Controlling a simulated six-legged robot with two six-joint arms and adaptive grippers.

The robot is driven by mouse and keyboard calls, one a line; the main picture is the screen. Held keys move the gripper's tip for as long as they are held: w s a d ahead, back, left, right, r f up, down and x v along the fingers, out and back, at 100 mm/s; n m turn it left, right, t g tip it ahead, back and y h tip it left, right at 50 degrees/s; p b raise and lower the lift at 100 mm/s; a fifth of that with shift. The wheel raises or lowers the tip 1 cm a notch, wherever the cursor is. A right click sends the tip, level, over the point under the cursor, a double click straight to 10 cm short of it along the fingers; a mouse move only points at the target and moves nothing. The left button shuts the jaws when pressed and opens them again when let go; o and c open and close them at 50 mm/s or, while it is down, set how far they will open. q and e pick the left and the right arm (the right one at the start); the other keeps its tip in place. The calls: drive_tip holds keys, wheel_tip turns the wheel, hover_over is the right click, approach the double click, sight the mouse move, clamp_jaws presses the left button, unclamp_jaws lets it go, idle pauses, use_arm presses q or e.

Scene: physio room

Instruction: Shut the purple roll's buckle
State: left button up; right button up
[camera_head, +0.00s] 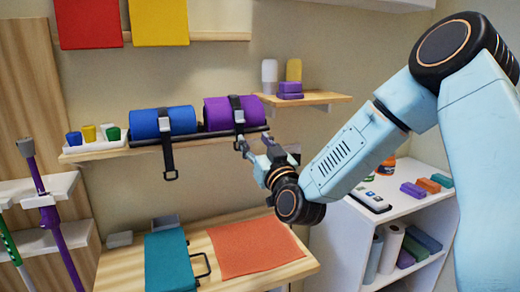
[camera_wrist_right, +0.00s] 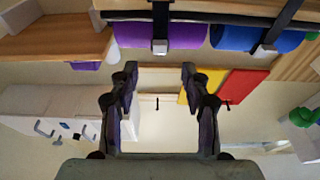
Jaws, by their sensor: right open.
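The purple roll (camera_head: 218,112) lies on a black rack on the wall shelf, right of the blue roll. A black strap with a grey buckle piece (camera_head: 239,116) crosses its front. In the right wrist view the purple roll (camera_wrist_right: 190,36) is at the top, with its strap and metal buckle piece (camera_wrist_right: 159,46) between and just beyond my fingertips. My right gripper (camera_head: 258,147) is open and empty, just below and in front of the roll. It also shows in the wrist view (camera_wrist_right: 159,73). I cannot tell whether the buckle is latched. My left gripper is not in view.
The blue roll (camera_head: 147,123) has a strap end with a loop hanging down. A white tray of small cups (camera_head: 93,144) stands left. A small shelf (camera_head: 312,98) with purple blocks is to the right. Below is a table with an orange mat (camera_head: 255,246) and a teal item (camera_head: 167,262).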

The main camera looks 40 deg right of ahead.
drive_tip(key=shift+v, duration=1.4)
drive_tip(key=s+a+f+g+y+b, duration=0.1)
drive_tip(key=s+a+f+g+y, duration=0.2)
drive_tip(key=f, duration=0.6)
drive_tip(key=s+a+f+g+y, duration=0.1)
drive_tip(key=s+a+f+g, duration=0.3)
drive_tip(key=f, duration=0.6)
drive_tip(key=s+a+f+g+y+b, duration=0.15)
drive_tip(key=a+f+g, duration=0.25)
drive_tip(key=f, duration=0.5)
drive_tip(key=s+a+f+g, duration=0.1)
drive_tip(key=s+f+g, duration=0.2)
drive_tip(key=s+f, duration=0.3)
drive_tip(key=s+a+f+n+g+b, duration=0.1)
drive_tip(key=s+a+f+g, duration=0.1)
drive_tip(key=s+f, duration=0.5)
drive_tip(key=s+a+f+n+g+b, duration=0.1)
drive_tip(key=s+f+g, duration=0.3)
drive_tip(key=s, duration=1.1)
wheel_tip(320, 180, down, 3)
drive_tip(key=shift+s+a+f, duration=0.1)
drive_tip(key=shift+s+a, duration=0.2)
